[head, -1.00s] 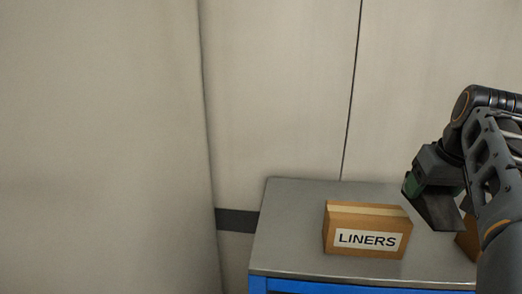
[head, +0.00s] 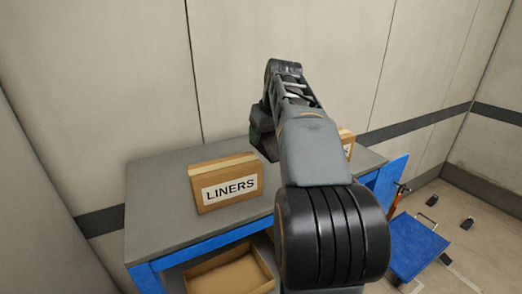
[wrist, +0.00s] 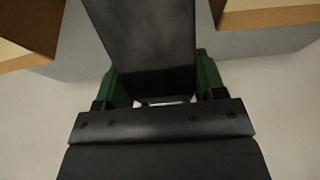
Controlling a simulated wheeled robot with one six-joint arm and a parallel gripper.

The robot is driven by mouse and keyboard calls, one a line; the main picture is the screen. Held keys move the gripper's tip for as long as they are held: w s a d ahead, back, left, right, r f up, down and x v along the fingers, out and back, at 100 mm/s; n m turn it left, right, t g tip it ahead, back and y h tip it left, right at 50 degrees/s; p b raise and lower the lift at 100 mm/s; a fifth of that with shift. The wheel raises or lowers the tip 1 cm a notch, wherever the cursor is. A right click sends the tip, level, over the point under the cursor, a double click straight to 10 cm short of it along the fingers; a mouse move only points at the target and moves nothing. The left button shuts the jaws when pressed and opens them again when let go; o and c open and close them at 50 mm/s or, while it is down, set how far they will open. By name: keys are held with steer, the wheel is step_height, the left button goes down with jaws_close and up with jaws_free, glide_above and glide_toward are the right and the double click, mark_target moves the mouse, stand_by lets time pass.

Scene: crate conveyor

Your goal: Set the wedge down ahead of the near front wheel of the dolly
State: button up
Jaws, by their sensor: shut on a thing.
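My gripper (wrist: 160,82) is shut on the dark grey wedge (wrist: 145,38); its green fingers sit on both sides of it in the wrist view. In the head view my gripper (head: 261,138) is above the grey workbench, and the wedge is mostly hidden behind my arm.
The workbench (head: 160,215) holds a LINERS box (head: 224,186) and a second box (head: 347,141), partly hidden by my arm. An open carton (head: 230,273) lies below. Two small dark blocks (head: 432,200) (head: 467,223) lie on the floor beyond the dolly. An orange object (head: 398,194) stands beside the bench.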

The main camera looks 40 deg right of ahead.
steer(key=w+f, duration=0.1)
steer(key=w+d+f, duration=0.1)
steer(key=f, duration=0.1)
steer(key=w+f, duration=0.1)
steer(key=shift+w+d+f, duration=0.25)
steer(key=shift+d+f, duration=0.05)
steer(key=shift+f, duration=0.1)
steer(key=x, duration=0.1)
steer(key=p+x, duration=0.1)
steer(key=x, duration=0.1)
steer(key=shift+s, duration=0.3)
steer(key=shift+f, duration=0.45)
steer(key=shift+f, duration=0.15)
steer(key=o, duration=1.3)
steer(key=shift+c, duration=0.2)
